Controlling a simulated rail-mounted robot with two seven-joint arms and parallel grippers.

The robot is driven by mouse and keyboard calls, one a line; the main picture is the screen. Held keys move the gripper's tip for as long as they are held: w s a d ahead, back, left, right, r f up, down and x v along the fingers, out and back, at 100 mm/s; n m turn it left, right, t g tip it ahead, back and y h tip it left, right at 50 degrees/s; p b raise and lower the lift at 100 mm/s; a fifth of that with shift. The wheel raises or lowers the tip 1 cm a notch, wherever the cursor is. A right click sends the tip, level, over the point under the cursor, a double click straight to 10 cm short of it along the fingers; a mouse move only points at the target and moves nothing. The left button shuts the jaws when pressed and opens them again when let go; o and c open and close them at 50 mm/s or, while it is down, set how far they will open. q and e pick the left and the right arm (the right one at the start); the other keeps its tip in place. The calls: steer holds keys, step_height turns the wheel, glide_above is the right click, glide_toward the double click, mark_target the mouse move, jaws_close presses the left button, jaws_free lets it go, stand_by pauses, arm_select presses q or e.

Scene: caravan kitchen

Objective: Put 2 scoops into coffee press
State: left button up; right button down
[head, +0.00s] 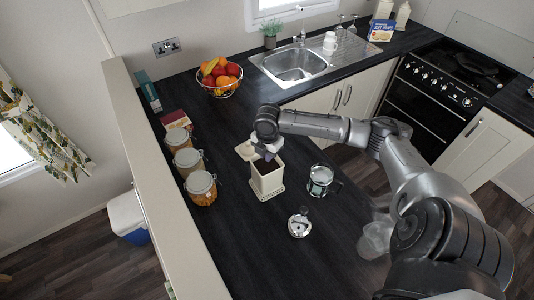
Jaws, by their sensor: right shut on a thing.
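A cream square canister (267,182) stands open on the dark worktop, with dark contents showing at its mouth. Its pale lid (245,150) appears to lie just behind it. My right gripper (267,152) is directly above the canister's mouth, pointing down. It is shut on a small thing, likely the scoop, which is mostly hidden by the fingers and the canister. The glass coffee press (320,181) stands open to the right of the canister, its handle to the right. Its lid with plunger (299,224) sits apart, nearer the front. My left gripper is not in view.
Several clip-top jars (201,188) line the worktop's left side. A fruit basket (220,78) and the sink (292,65) are behind. My right arm reaches in from the right, passing behind the press. The front worktop (250,255) is clear.

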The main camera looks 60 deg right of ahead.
stand_by(0.4)
steer(key=shift+r+p, duration=0.6)
steer(key=shift+r, duration=4.15)
